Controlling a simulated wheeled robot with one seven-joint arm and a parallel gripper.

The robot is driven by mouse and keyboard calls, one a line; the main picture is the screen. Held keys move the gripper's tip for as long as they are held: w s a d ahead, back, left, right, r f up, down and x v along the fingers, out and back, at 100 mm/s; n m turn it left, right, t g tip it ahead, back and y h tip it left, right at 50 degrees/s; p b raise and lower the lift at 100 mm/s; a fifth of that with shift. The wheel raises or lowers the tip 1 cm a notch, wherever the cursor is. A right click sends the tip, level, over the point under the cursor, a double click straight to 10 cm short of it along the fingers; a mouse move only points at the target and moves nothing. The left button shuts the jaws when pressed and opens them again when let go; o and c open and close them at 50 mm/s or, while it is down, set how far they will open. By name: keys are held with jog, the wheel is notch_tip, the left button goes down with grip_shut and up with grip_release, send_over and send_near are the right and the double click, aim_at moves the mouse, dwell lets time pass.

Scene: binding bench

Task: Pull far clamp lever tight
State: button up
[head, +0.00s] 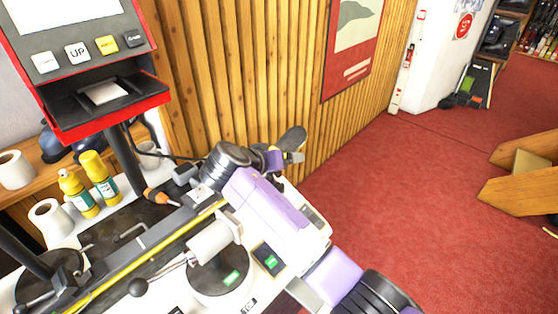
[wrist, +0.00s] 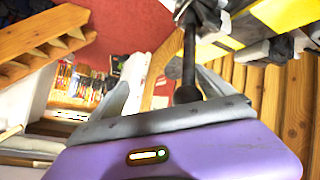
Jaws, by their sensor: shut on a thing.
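In the wrist view, the far clamp lever (wrist: 188,55) is a dark rod with a rounded black end. It runs down between the grey fingers of my gripper (wrist: 172,82), near the purple palm. The gripper is shut on it. In the head view, my purple arm covers most of the far clamp, and I see only a little of my gripper (head: 284,159) beyond the dark wrist joint. The lever is hidden there.
A red-framed machine with buttons (head: 105,115) stands at the back left. Yellow bottles (head: 100,178), white rolls (head: 50,218) and an orange-handled tool (head: 158,197) are on the left. A wood-slatted wall (head: 240,75) stands behind the bench. Red carpet (head: 400,185) is open to the right.

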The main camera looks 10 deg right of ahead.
jog(key=shift+s+d+f, duration=0.35)
jog(key=shift+d+f, duration=0.1)
jog(key=shift+f, duration=0.1)
jog(key=v, duration=0.2)
jog(key=b+v, duration=0.1)
jog(key=v, duration=0.2)
jog(key=w+v, duration=0.1)
jog(key=v, duration=0.2)
jog(key=shift+a+r, duration=0.3)
jog(key=shift+r, duration=0.15)
jog(key=shift+c, duration=0.6)
jog(key=shift+s, duration=0.1)
jog(key=shift+a, duration=0.1)
